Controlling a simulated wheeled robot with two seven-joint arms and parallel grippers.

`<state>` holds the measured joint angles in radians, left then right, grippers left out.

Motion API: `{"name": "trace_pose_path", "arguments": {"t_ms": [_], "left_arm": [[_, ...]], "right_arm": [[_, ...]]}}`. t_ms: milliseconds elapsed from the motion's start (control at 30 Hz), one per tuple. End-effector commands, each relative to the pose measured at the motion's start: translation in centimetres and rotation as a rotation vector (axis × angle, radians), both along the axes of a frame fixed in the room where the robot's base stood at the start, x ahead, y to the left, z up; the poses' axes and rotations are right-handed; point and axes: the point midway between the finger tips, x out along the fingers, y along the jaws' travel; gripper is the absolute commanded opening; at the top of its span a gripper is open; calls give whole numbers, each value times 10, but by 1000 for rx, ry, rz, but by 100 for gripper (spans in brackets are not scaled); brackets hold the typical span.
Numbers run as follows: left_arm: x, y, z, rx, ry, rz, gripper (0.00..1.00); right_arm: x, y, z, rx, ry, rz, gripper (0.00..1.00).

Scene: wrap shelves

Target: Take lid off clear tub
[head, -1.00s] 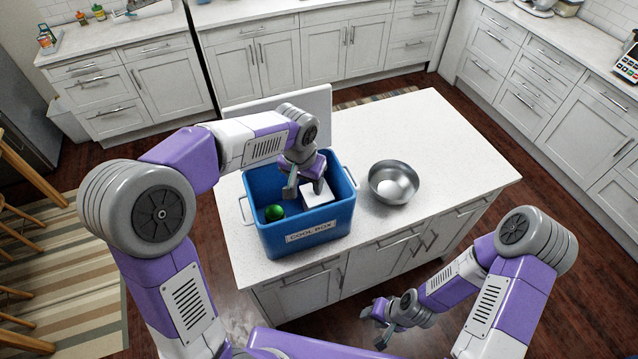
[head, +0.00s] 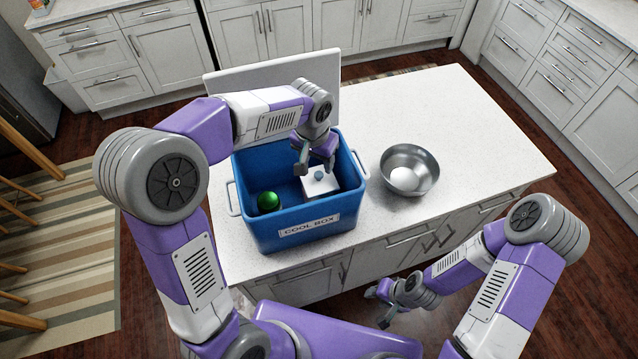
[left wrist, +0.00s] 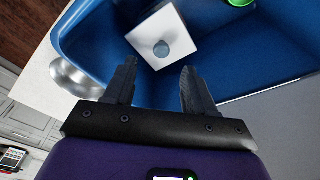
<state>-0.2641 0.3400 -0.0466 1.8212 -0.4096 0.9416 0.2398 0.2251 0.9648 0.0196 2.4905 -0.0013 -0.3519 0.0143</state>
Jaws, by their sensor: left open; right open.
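A white box-like tub (head: 331,190) with a pale lid (left wrist: 177,27) stands inside the blue cool box (head: 262,228), on its right side. Its sides do not look see-through from here. A round blue-grey knob (head: 319,175) sits in the middle of the lid; the knob also shows in the left wrist view (left wrist: 161,48). My left gripper (head: 315,168) is open and empty, just behind and above the knob, with its fingers pointing down. In the left wrist view, the knob lies beyond the gap between the fingertips (left wrist: 159,66). My right gripper (head: 378,307) is open and empty, low in front of the island.
A green ball (head: 269,202) lies in the cool box, left of the tub. The box's raised white lid (head: 270,84) stands behind it. A metal bowl (head: 424,171) with a white round thing (head: 402,178) is to the right. The island top (head: 470,120) is clear further right.

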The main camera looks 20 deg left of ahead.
Motion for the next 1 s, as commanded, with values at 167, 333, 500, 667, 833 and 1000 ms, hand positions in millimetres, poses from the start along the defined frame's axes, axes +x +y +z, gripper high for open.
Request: {"name": "trace_pose_path", "arguments": {"t_ms": [167,333,500,667,833,1000], "left_arm": [[3,0,-20,1,5,1,55],[8,1,-43,2,7,0,55],[13,1,-64,1,4,1,55],[14,1,-69,0,1,1,55],[14,1,-68,0,1,1,50],[13,0,-68,0,1,1,24]], "right_arm": [[0,0,1,0,0,0,43],[0,0,3,0,0,0,43],[0,0,3,0,-1,0,43],[0,0,3,0,0,0,43],[0,0,3,0,0,0,43],[0,0,3,0,0,0,43]]}}
